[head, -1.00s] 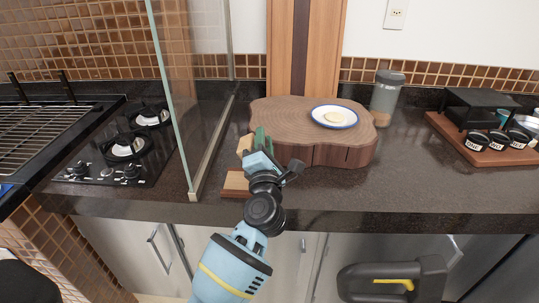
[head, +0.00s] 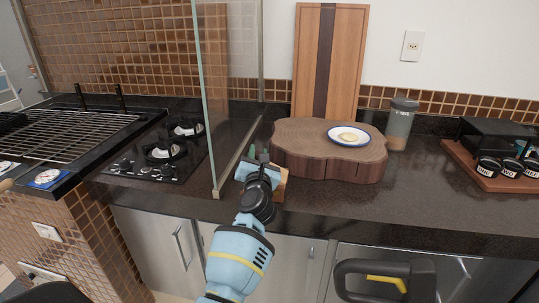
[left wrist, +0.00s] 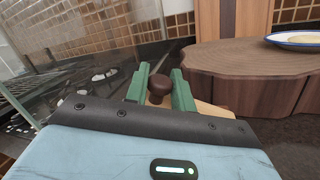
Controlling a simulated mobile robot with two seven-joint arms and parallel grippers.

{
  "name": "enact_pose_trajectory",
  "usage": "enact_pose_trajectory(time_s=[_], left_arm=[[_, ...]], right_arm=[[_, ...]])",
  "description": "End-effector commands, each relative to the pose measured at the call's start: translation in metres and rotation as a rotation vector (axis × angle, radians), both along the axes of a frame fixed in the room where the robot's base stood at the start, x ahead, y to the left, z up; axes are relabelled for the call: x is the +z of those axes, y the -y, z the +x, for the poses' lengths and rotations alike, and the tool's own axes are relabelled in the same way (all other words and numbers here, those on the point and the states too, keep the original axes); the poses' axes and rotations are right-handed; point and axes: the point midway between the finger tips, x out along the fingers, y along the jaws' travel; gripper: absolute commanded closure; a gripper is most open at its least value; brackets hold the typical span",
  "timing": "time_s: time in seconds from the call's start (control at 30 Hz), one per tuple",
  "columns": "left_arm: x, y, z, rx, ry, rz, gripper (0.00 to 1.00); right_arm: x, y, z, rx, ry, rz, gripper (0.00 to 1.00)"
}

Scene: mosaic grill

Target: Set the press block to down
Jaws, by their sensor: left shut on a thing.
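The press is a light wooden piece (head: 283,182) at the left front of the round wood slab in the head view, mostly hidden behind my left gripper (head: 257,155). In the left wrist view, a dark brown round knob (left wrist: 159,88) sits between the two green fingers of my left gripper (left wrist: 160,76). Pale wood of the press (left wrist: 208,108) shows just behind and right of the fingers. My left gripper is shut on the knob. Whether the press block is up or down cannot be told.
The thick wood slab (head: 300,168) carries a blue-rimmed plate (head: 334,139) with a pale round patty. A glass panel (head: 213,100) stands close left of my gripper, beside the gas burners (head: 165,151). The front right counter is clear.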

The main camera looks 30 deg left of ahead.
Motion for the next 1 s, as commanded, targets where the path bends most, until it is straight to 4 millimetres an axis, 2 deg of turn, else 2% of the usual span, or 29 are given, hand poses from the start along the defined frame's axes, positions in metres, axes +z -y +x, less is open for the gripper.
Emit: enact_pose_trajectory(time_s=[0.2,0.5,1.0], left_arm=[[-0.012,-0.017,-0.004,-0.001,0.052,-0.184,1.0],[-0.028,-0.028,-0.007,-0.003,0.102,-0.355,1.0],[-0.037,-0.033,-0.009,-0.002,0.126,-0.436,1.0]], right_arm=[[0.007,0.0,0.005,-0.001,0.014,0.0,1.0],[0.01,0.0,0.0,-0.001,0.008,-0.001,1.0],[0.012,0.001,0.003,0.0,0.015,-0.002,1.0]])
